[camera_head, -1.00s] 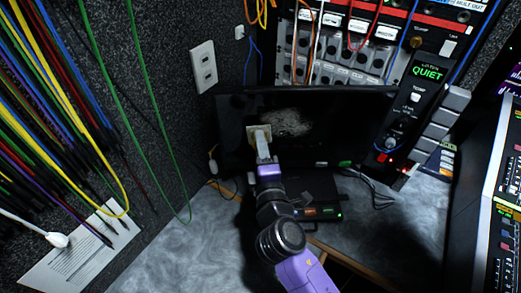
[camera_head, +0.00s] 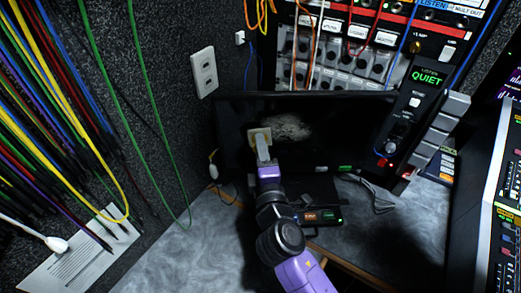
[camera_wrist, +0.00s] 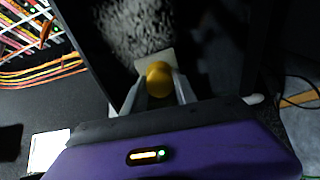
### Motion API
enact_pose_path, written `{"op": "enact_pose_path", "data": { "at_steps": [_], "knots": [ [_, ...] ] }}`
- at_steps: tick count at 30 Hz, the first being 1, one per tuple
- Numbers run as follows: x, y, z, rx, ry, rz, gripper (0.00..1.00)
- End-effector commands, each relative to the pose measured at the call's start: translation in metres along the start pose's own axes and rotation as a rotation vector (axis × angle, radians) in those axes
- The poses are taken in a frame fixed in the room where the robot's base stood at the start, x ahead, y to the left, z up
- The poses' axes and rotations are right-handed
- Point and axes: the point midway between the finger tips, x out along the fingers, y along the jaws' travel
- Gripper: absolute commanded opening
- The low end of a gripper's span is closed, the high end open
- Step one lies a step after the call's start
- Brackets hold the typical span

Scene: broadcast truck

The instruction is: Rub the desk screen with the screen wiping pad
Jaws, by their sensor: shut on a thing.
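The desk screen (camera_head: 340,125) is a dark monitor at the back of the desk, with a pale grey smudge (camera_head: 290,127) on its upper left part. My gripper (camera_head: 264,153) is shut on the screen wiping pad (camera_head: 260,138), a small cream pad at the screen's left part, just left of the smudge. In the wrist view the pad (camera_wrist: 155,62) has a round yellow knob (camera_wrist: 159,80) between my fingers. The smudge shows beyond it. The pad appears at or very near the screen's surface; I cannot tell if it touches.
A black box (camera_head: 318,215) with small lights sits below the screen. A panel with a lit QUIET sign (camera_head: 426,77) stands right of it. Cables (camera_head: 60,110) hang along the left wall. The grey desk (camera_head: 185,250) is clear at front left.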

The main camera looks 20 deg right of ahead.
Motion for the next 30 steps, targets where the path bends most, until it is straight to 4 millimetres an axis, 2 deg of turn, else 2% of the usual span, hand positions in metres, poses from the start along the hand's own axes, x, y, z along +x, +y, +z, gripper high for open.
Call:
{"op": "enact_pose_path", "data": {
  "at_steps": [23,30],
  "knots": [
    [0.013,0.0,0.002,0.0,0.0,0.001,0.01],
    [0.011,0.002,0.011,0.0,-0.001,0.0,0.01]
  ]
}}
